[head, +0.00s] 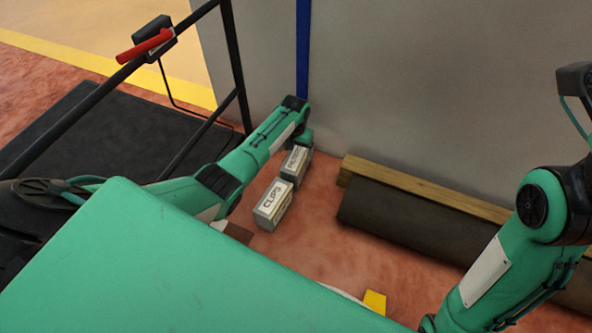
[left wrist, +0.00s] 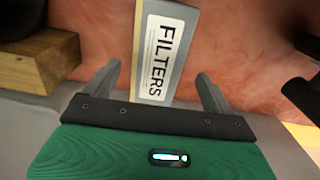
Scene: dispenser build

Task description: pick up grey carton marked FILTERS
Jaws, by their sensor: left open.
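The grey carton marked FILTERS (left wrist: 165,48) shows in the left wrist view, its white label facing me. My left gripper (left wrist: 158,70) is open, with one finger to each side of the carton and a gap on both sides. In the head view, a grey carton (head: 296,162) stands on the floor by the wall, right under the end of my left arm; its label is too small to read surely. My left gripper (head: 302,140) is mostly hidden by the wrist there. My right arm shows at the right, but its gripper is out of view.
A grey carton marked CLIPS (head: 272,206) stands just in front. A dark roll or block (head: 400,222) with a wooden beam (head: 425,188) lies along the wall to the right. A black railing (head: 100,85) and platform are at the left. A yellow piece (head: 375,301) shows below.

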